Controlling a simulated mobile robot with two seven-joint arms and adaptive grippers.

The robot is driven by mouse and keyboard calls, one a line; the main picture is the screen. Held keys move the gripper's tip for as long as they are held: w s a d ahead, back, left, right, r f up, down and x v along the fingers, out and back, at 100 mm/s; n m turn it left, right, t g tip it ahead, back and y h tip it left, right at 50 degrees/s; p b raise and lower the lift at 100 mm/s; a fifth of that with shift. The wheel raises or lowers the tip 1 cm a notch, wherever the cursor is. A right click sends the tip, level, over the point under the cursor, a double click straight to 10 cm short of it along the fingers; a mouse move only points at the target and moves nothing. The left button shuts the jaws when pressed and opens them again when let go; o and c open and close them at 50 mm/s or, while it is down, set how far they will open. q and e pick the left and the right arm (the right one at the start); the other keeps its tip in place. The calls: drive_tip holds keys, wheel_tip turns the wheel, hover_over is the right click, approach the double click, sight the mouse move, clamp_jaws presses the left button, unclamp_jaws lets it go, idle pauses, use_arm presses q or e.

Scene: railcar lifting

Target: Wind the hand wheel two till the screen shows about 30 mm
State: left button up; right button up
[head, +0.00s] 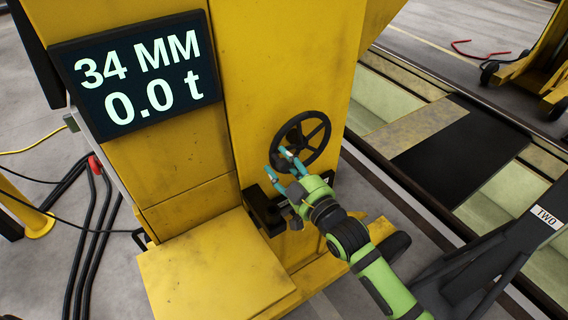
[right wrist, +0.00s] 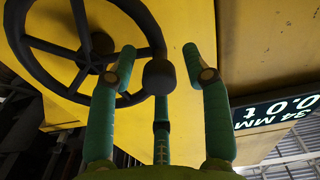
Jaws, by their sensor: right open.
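The black spoked hand wheel (head: 328,136) is on the yellow column. The screen (head: 140,75) on the column reads 34 MM and 0.0 t. My right gripper (head: 279,161) is open at the lower left of the wheel's rim. In the right wrist view the wheel (right wrist: 101,44) fills the upper left. Its round black handle knob (right wrist: 158,77) shows between the spread teal fingers of my right gripper (right wrist: 159,55). I cannot tell whether any finger touches the knob. My left gripper is out of view.
A yellow box-like step (head: 205,270) juts from the column's foot. A dark stand at the right bears a white TWO label (head: 546,217). Black cables (head: 88,230) run along the floor at left. A track with a dark plate (head: 460,145) lies behind the wheel.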

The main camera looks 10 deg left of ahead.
clamp_jaws()
drive_tip(key=shift+f, duration=0.1)
